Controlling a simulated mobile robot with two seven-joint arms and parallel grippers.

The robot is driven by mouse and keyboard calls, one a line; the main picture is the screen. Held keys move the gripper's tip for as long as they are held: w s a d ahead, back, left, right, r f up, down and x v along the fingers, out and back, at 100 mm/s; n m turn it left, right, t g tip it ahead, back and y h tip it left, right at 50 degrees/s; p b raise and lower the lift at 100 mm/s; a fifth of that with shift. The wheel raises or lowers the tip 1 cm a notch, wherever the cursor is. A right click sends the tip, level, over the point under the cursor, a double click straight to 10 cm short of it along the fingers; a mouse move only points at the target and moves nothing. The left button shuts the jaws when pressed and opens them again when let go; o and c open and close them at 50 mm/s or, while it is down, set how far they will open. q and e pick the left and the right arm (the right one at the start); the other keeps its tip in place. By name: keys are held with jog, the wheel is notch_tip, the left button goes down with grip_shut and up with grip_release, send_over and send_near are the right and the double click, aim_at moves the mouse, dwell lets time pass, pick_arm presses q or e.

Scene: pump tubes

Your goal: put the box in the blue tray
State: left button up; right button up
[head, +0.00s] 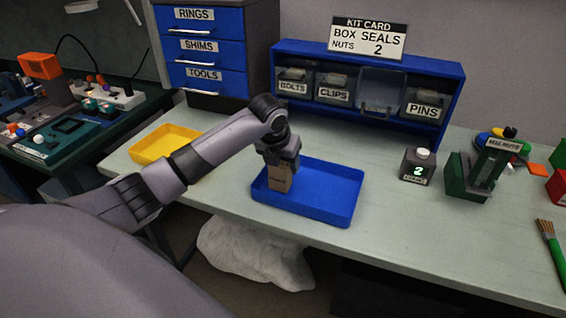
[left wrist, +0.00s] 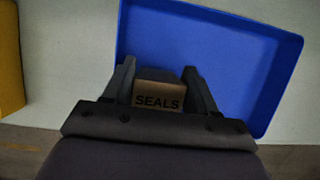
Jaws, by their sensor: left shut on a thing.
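The box is a small brown carton (head: 280,180). In the left wrist view its top face reads SEALS (left wrist: 158,96). My left gripper (head: 282,163) is shut on the box, which hangs upright below the fingers. The gripper also shows in the left wrist view (left wrist: 160,88), one finger on each side of the box. The blue tray (head: 325,207) lies on the bench, and the box is over its left part. I cannot tell whether the box touches the tray floor. The tray (left wrist: 262,75) otherwise looks empty. My right gripper is not in view.
A yellow tray (head: 163,144) lies left of the blue one. A blue bin rack (head: 452,90) stands behind, under a kit card (head: 368,38) reading BOX SEALS, NUTS 2. A counter (head: 417,167) showing 2 and a green device (head: 470,178) stand to the right.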

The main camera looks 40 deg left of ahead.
pick_arm(q)
jog(key=shift+f, duration=0.2)
jog(key=shift+f, duration=0.15)
jog(key=o, duration=1.1)
jog(key=shift+c, duration=0.2)
jog(key=a+v, duration=0.1)
jog(key=v, duration=1.1)
jog(key=shift+d+r, duration=0.2)
jog(key=shift+d, duration=0.25)
jog(key=shift+f, duration=0.1)
